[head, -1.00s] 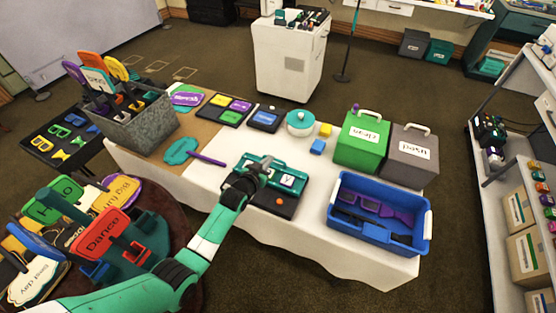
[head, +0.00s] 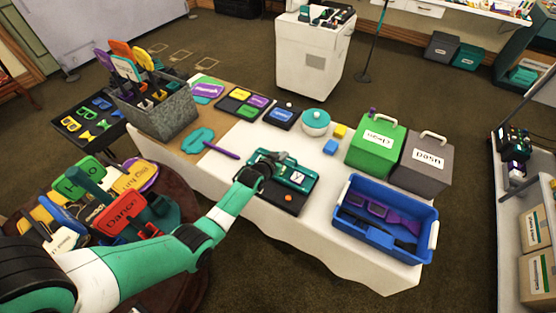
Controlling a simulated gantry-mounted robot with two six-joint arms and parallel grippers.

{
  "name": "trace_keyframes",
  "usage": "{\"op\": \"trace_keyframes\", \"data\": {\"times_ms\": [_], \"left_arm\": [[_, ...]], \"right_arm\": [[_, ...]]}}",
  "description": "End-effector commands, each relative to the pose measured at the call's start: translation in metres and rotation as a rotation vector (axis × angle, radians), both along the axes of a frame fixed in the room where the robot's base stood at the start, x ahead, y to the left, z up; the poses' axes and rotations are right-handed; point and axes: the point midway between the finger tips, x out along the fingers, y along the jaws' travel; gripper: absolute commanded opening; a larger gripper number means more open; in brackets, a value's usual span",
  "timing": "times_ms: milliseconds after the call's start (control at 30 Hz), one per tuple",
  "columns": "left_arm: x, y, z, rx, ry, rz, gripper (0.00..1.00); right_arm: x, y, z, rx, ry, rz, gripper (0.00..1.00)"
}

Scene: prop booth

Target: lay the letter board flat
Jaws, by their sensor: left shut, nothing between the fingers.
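The letter board is a teal panel (head: 299,182) with a white letter tile. It is at the front middle of the white table, above or against a black base (head: 286,201) that has an orange knob. I cannot tell for sure whether the panel is tilted or flat. My left gripper (head: 280,158) is shut with nothing in it. It is at the panel's upper left part and covers some of it; I cannot tell if it touches. My right gripper is not in view.
A blue crate (head: 432,216) stands right of the board. Green (head: 375,145) and grey (head: 421,163) boxes are behind it. A round table of signs is at left.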

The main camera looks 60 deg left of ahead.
Motion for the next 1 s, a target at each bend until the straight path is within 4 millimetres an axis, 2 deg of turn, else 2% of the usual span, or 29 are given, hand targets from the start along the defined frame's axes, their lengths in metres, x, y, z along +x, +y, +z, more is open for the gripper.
{"op": "trace_keyframes", "data": {"times_ms": [467,567,733,1000], "left_arm": [[0.000,-0.001,0.004,0.001,-0.001,0.000,0.00],[0.000,-0.002,0.017,0.000,-0.001,-0.002,0.00],[-0.001,-0.007,0.053,0.001,0.000,-0.007,0.00],[-0.049,-0.035,0.081,0.000,0.000,-0.007,0.00]], "right_arm": [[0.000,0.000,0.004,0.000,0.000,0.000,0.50],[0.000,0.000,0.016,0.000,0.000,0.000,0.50],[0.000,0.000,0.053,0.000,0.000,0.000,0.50],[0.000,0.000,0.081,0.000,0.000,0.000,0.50]]}}
